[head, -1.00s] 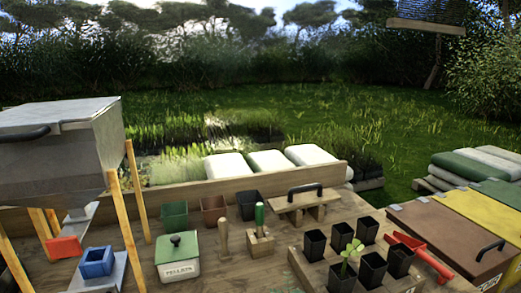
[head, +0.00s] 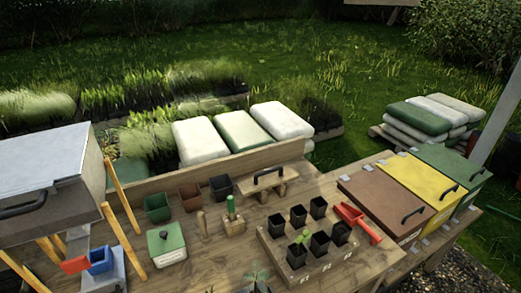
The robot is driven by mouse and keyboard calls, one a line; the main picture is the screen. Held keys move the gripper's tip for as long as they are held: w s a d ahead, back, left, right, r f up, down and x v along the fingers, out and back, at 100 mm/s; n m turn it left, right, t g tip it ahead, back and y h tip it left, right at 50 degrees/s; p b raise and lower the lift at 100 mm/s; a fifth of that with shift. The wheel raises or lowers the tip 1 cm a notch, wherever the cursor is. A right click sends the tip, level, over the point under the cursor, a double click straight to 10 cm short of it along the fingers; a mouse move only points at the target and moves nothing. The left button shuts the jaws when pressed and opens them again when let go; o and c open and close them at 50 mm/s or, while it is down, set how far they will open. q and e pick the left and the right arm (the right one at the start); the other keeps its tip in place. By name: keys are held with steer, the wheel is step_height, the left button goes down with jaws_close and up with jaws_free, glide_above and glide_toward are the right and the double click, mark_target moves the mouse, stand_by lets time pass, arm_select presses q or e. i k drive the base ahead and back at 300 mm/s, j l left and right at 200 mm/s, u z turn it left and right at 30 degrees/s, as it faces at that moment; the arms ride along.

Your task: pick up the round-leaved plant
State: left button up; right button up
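A small bright green plant (head: 303,236) shows among the black pots in the wooden tray (head: 275,252) on the bench; its leaves look rounded, but it is small in the view. It stands at the front left pot (head: 296,257). A second, darker plant (head: 257,275) with narrower leaves shows at the bottom edge, partly cut off by the frame. Neither of my grippers is in view.
A green-lidded tin (head: 167,244), a wooden block with a green-handled tool (head: 233,224) and empty pots stand left. Brown (head: 385,205), yellow and green lidded bins stand right. Bare bench lies in front of the tin.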

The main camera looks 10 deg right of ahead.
mark_target(298, 250)
steer(key=z, duration=0.6)
steer(key=l+u, duration=0.2)
steer(key=i+l, duration=0.1)
steer(key=i, duration=0.35)
steer(key=k, duration=0.4)
steer(key=l+u, duration=0.35)
steer(key=l, duration=0.15)
steer(key=i+l+u, duration=0.1)
steer(key=l+u, duration=0.2)
steer(key=l, duration=0.2)
steer(key=l+u, duration=0.35)
steer(key=l, duration=0.15)
steer(key=k, duration=0.05)
